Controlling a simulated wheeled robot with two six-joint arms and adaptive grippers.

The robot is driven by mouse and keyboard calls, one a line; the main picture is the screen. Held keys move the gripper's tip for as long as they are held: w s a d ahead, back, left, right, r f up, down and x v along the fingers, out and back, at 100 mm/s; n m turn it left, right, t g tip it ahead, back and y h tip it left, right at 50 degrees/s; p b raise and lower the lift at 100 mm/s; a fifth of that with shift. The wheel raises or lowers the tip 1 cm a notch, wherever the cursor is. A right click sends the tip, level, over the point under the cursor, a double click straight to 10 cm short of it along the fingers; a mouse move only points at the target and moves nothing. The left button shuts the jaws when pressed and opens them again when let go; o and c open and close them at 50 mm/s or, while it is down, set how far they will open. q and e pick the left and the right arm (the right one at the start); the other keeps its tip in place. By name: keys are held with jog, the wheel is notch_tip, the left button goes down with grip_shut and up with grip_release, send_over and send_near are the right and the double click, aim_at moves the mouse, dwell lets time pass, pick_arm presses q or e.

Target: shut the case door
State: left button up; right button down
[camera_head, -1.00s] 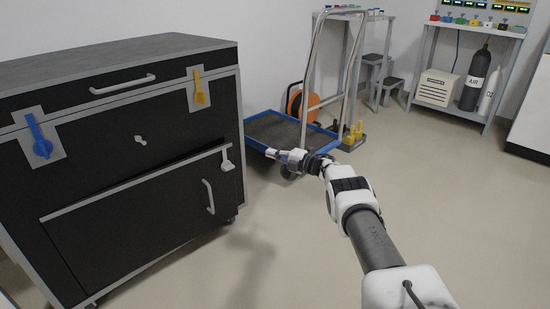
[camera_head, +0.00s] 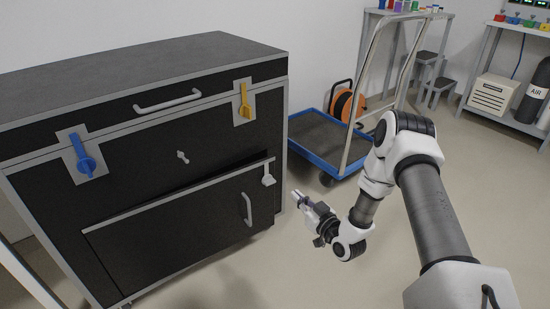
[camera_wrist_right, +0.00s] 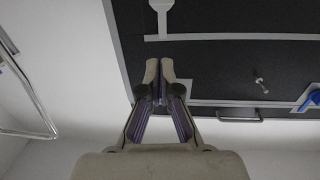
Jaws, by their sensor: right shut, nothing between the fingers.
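The black case (camera_head: 130,172) stands at the left, with grey edges. Its lower front door (camera_head: 180,245) has a grey bar handle (camera_head: 247,208) and a white latch (camera_head: 268,176) at its top right corner. A dark gap above the door's right part suggests it stands slightly ajar. My right gripper (camera_head: 297,197) is shut and empty, just right of the door's right edge, apart from it as far as I can see. In the right wrist view the gripper (camera_wrist_right: 160,66) lies before the case front, with the white latch (camera_wrist_right: 162,12) beyond it. My left gripper is not in view.
The case front carries a blue latch (camera_head: 84,158), a yellow latch (camera_head: 245,102) and a small knob (camera_head: 183,157). A blue-edged trolley (camera_head: 325,145) stands behind my right arm. A shelf with a gas bottle (camera_head: 533,100) is at the far right. The floor before the case is clear.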

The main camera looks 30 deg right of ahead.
jog(key=r, duration=0.1)
jog(key=b, duration=0.7)
send_near(268, 166)
jog(key=w, duration=0.6)
jog(key=shift+w+a+f, duration=0.1)
jog(key=shift+w+f, duration=0.2)
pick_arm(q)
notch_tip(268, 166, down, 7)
pick_arm(e)
jog(key=shift+w+r, duration=0.15)
jog(key=shift+w, duration=0.2)
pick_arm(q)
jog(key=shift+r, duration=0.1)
